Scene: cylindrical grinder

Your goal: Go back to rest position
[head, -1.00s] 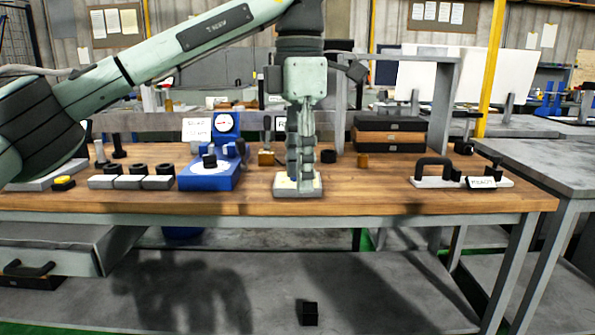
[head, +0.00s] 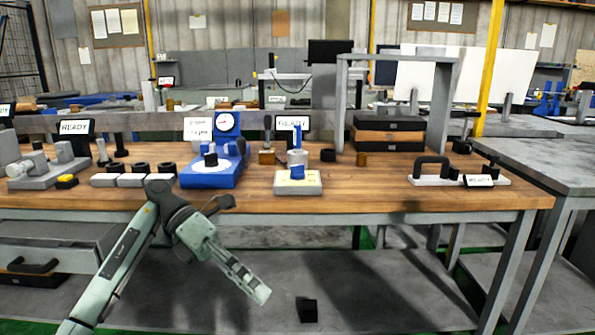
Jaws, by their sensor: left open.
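My left gripper (head: 258,291) hangs low in front of the wooden workbench (head: 380,190), pointing down and to the right. It is empty, and its fingers show side-on, close together in the picture. Its arm comes up from the bottom left. The gripper appears below the level of the tabletop, in front of the grey lower shelf (head: 400,290), and touches nothing that I can see. My right gripper is not in view.
On the bench stand a blue gauge stand (head: 215,172), a pale block with a blue-and-grey upright part (head: 297,183), several grey blocks (head: 131,180) and a black-handled plate (head: 435,178). A small black cube (head: 308,310) lies low ahead. The bench's right-centre front is clear.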

